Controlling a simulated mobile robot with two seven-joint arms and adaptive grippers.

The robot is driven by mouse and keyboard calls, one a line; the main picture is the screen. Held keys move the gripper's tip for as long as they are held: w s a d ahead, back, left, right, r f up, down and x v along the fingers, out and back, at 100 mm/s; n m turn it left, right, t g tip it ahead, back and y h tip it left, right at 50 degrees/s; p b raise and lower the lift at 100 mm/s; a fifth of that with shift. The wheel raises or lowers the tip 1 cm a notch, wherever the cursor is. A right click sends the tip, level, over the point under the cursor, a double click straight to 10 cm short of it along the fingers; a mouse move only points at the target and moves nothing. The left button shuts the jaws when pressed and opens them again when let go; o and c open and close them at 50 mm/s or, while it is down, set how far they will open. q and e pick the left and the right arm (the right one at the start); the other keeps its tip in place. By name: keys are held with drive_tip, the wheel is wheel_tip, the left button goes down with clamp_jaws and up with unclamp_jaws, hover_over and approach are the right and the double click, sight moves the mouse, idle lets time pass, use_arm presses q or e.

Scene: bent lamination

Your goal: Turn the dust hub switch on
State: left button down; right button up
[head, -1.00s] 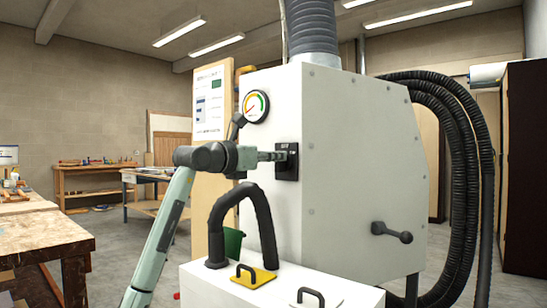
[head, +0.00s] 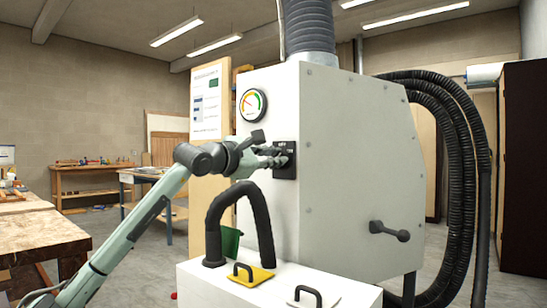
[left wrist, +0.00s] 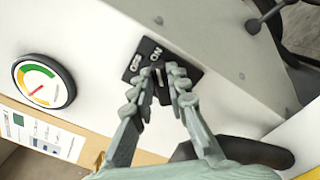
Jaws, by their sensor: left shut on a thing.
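The dust hub (head: 350,190) is a tall white cabinet. Its black switch plate (head: 285,146) is on the front face, and it also shows in the left wrist view (left wrist: 133,66) with the words OFF and ON. My left gripper (head: 274,158) is at the plate. In the left wrist view my left gripper (left wrist: 160,84) has its two fingers on either side of the small switch lever (left wrist: 158,76) and is shut on it. The fingers hide part of the plate and lever, so the lever's exact position is hard to tell. My right gripper is not in view.
A round gauge (head: 253,105) sits above the switch, with a coloured dial. A bent black hose (head: 240,205) and a yellow plate with a handle (head: 250,275) are below my left arm. A wooden workbench (head: 40,235) stands at the left.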

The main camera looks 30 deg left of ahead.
use_arm(q)
drive_tip(key=shift+d+f+m, duration=0.15)
drive_tip(key=shift+f+m, duration=0.05)
drive_tip(key=shift+m, duration=1.3)
drive_tip(key=c, duration=1.5)
unclamp_jaws()
